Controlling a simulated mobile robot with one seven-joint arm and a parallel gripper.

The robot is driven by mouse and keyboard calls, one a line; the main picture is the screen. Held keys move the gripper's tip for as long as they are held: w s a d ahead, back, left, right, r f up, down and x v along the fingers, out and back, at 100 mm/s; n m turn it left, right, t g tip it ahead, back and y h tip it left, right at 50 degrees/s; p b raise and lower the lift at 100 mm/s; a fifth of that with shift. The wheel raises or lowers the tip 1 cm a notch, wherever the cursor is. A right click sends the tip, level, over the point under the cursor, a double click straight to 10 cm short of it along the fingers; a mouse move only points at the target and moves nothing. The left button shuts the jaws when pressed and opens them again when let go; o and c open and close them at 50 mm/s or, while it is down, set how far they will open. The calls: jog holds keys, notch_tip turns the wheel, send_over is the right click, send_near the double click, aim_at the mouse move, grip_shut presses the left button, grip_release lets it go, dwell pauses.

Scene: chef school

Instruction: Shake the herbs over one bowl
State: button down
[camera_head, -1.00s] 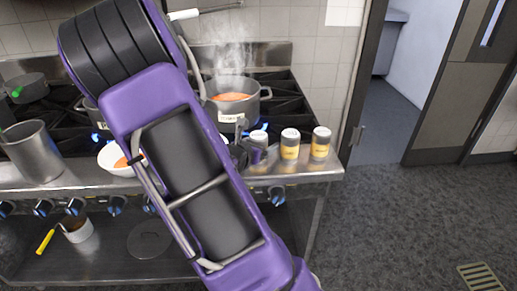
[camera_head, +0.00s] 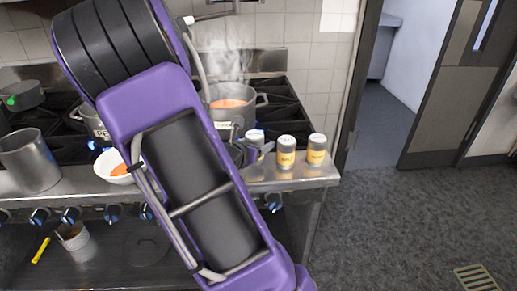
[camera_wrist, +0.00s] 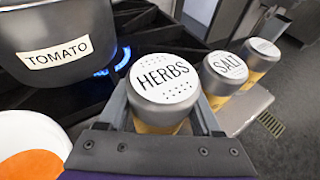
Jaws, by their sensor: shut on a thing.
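The herbs shaker (camera_wrist: 165,82) has a white lid marked HERBS and a yellow band. My gripper (camera_wrist: 165,112) is shut on it, with one finger on each side, in the wrist view. In the head view the herbs shaker (camera_head: 254,136) shows beside my arm, and its lid sits a little higher than the lids beside it. It looks upright; its base is hidden. A white bowl with orange soup (camera_head: 121,178) stands on the counter's front, left of my arm and partly behind it. This bowl's rim appears at the wrist view's lower left (camera_wrist: 62,137).
The salt shaker (camera_wrist: 226,68) and another yellow-banded shaker (camera_head: 316,152) stand right of the herbs. A steaming pot marked TOMATO (camera_wrist: 57,38) is on the stove behind. A metal pot (camera_head: 30,160) stands at left. The counter ends just right of the shakers.

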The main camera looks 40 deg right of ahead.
notch_tip(320, 180, up, 13)
jog(key=p, duration=0.3)
jog(key=shift+f+p, duration=0.2)
jog(key=shift+p, duration=0.2)
